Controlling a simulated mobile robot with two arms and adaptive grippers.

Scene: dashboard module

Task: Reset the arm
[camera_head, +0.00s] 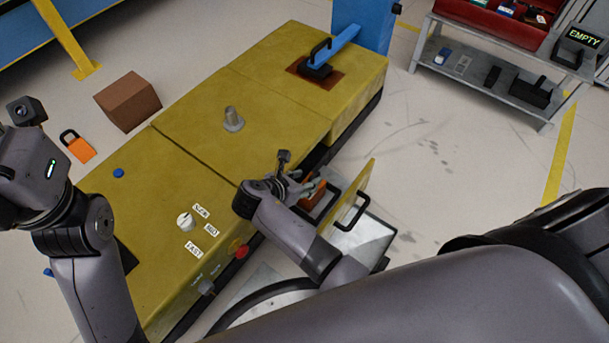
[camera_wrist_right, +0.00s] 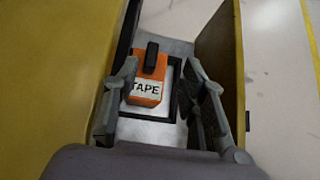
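A blue arm (camera_head: 335,45) with a black handle (camera_head: 318,60) lies over a brown-red plate on the far end of the yellow module (camera_head: 200,95). My right gripper (camera_head: 300,186) is at the module's right side, inside an open compartment behind a yellow door (camera_head: 347,205) with a black handle. In the right wrist view the gripper (camera_wrist_right: 162,95) is open, its fingers on either side of an orange box marked TAPE (camera_wrist_right: 147,88). The box shows a gap to the right finger; contact at the left is unclear. My left arm enters at the left; its fingers are out of view.
A grey peg (camera_head: 233,119), a white knob (camera_head: 185,222) with labels and a red button (camera_head: 242,252) are on the module. A brown box (camera_head: 128,101) and an orange padlock-like item (camera_head: 78,147) lie on the left. A shelf cart (camera_head: 487,75) stands at the back right.

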